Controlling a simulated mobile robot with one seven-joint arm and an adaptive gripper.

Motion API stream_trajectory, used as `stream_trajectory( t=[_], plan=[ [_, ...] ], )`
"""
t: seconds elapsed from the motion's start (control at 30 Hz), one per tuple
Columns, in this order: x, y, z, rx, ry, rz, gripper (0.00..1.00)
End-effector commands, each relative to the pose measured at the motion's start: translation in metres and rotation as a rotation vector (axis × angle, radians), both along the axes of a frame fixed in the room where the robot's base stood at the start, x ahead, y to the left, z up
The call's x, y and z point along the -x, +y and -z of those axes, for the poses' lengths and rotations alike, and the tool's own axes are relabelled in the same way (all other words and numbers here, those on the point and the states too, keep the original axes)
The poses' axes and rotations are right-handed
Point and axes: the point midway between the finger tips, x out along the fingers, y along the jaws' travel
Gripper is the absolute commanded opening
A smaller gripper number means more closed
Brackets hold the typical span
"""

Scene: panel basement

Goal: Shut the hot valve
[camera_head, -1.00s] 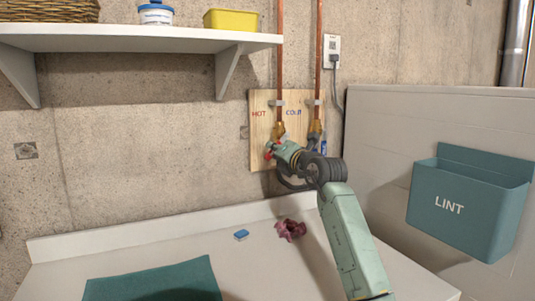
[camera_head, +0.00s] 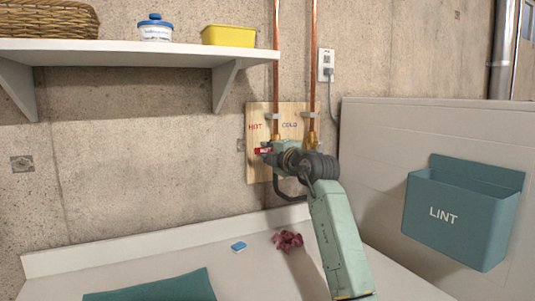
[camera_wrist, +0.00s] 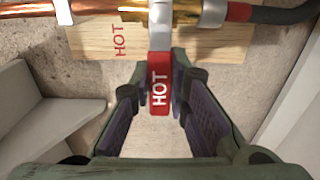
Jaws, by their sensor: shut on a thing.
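The hot valve's red lever handle, marked HOT (camera_wrist: 158,88), lies between the fingers of my gripper (camera_wrist: 163,90) in the wrist view. The fingers are closed in on both sides of it. The handle stands crosswise to the copper pipe (camera_wrist: 28,8) and its brass valve body (camera_wrist: 150,14). In the head view the red handle (camera_head: 263,150) looks about level, sticking out left of my gripper, which hides most of the hot valve. The wooden board (camera_head: 257,166) behind carries the words HOT and COLD.
The cold pipe's brass fitting (camera_head: 311,139) is close to the right of my gripper. A white shelf (camera_head: 130,54) hangs at upper left. The lint bin (camera_head: 445,226) is at right. A blue block (camera_head: 238,246) and a crumpled dark red cloth (camera_head: 288,240) lie on the white surface below.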

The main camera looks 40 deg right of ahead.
Motion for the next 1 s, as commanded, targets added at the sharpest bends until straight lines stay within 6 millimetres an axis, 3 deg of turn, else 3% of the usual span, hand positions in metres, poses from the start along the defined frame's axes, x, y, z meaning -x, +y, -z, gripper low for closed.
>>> stream_trajectory(
  t=[0.6,0.63,1.0],
  plan=[
    [0.0005,-0.0007,-0.0030,-0.043,-0.012,0.002,0.00],
    [0.0005,-0.0007,-0.0030,-0.043,-0.012,0.002,0.16],
    [0.0002,-0.0004,-0.0027,-0.041,-0.011,0.001,0.37]
  ],
)
